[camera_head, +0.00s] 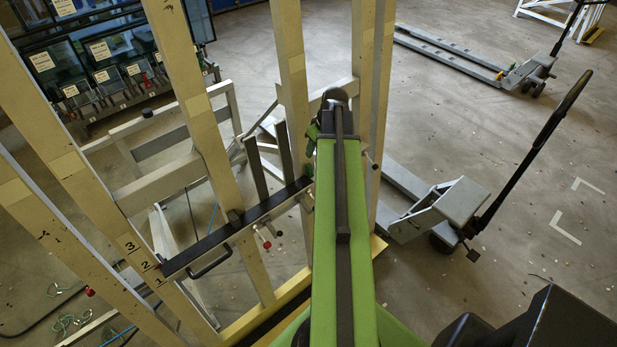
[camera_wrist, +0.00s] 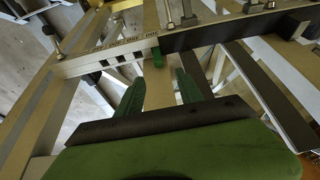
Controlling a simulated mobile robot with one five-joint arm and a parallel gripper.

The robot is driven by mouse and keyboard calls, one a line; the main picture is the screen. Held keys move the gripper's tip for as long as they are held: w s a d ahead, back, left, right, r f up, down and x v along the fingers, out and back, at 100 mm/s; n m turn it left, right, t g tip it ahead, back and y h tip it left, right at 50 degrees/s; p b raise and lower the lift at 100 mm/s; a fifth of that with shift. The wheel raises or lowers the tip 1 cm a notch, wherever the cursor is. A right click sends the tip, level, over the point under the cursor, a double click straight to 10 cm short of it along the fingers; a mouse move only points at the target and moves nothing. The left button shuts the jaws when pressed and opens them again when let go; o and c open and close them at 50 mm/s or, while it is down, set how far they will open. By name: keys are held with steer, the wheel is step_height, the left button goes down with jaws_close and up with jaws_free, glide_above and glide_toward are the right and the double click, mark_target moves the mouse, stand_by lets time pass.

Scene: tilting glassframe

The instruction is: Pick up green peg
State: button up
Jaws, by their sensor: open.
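The green peg (camera_wrist: 158,56) shows small in the wrist view, at the joint between a pale rail with dark square holes (camera_wrist: 110,58) and a dark bar (camera_wrist: 215,33). My gripper (camera_wrist: 160,76) is open and empty, with its two green fingers apart and pointing toward the peg. The peg appears between the fingers but beyond their tips, and no contact shows. In the head view my own green arm covers most of the gripper area, and I cannot clearly make out the peg there.
Tall cream frame posts (camera_head: 190,90) stand close to the left of my arm. The dark bar (camera_head: 235,228) crosses them, with a black handle under it. A grey pallet truck (camera_head: 455,205) stands to the right. Open concrete floor lies at the far right.

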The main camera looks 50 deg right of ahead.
mark_target(311, 166)
steer(key=b+x, duration=0.4)
steer(key=x, duration=0.1)
steer(key=b+x, duration=0.4)
steer(key=x, duration=0.1)
steer(key=b+x, duration=0.5)
steer(key=shift+s+d+f, duration=0.15)
steer(key=shift+d, duration=0.2)
steer(key=shift+c, duration=0.2)
jaws_close()
